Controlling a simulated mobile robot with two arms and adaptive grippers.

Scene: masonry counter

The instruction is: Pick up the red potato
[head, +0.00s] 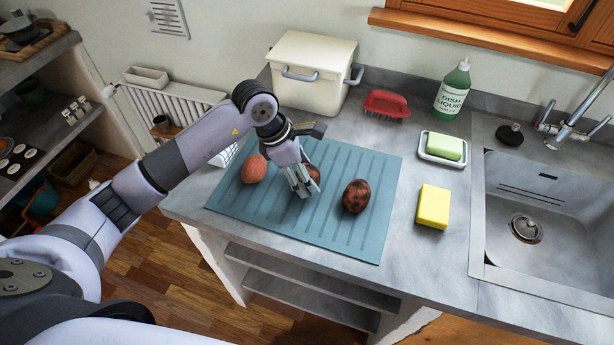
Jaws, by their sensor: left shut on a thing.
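My left gripper (304,187) points down over the blue ribbed mat (313,232) and is shut on a reddish-brown potato (314,173). The fingers hide much of this potato, and I cannot tell whether it touches the mat. A plainer red potato (254,168) lies on the mat to the left of the gripper. A dark, mottled red-brown potato (356,196) lies on the mat to the right, apart from the fingers. My right gripper is not in view.
A yellow sponge (433,207), a dish with green soap (443,149), a green dish liquid bottle (453,90) and a red brush (386,105) stand right of the mat. A cream bin (313,72) stands behind. The sink (545,215) is at the far right.

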